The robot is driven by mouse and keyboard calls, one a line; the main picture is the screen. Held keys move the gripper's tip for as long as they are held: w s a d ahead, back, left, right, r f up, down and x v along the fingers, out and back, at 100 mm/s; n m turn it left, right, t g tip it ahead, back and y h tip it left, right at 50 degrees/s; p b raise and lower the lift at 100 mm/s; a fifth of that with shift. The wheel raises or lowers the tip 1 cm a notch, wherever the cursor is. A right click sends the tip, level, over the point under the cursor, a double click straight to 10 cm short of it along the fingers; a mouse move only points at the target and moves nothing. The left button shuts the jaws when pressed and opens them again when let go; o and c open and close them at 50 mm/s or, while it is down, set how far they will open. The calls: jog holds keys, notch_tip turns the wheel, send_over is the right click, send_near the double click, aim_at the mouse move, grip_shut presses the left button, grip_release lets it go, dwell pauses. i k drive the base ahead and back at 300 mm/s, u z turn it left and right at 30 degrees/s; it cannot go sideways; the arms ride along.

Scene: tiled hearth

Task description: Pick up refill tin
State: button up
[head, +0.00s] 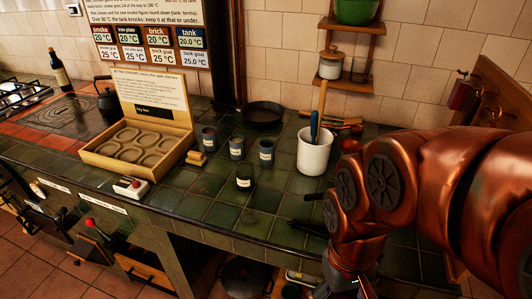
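Several small dark tins with pale labels stand upright on the green tiled counter (190,205). Three form a back row: a left tin (209,138), a middle tin (237,147) and a right tin (267,151). The labels are too small to read, so I cannot tell which is the refill tin. My copper arm reaches in from the right, and its far end runs down to the bottom edge. My gripper's fingers do not show, and all these tins stand apart from the arm.
A white crock (313,155) with utensils stands right, near my arm. A black pan (264,112) lies behind. A red-button box (130,187) sits near the front edge.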

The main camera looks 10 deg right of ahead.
aim_at(267, 146)
jog(key=u, duration=2.3)
jog(key=i, duration=1.65)
jog(key=z, duration=2.8)
jog(key=i, duration=0.5)
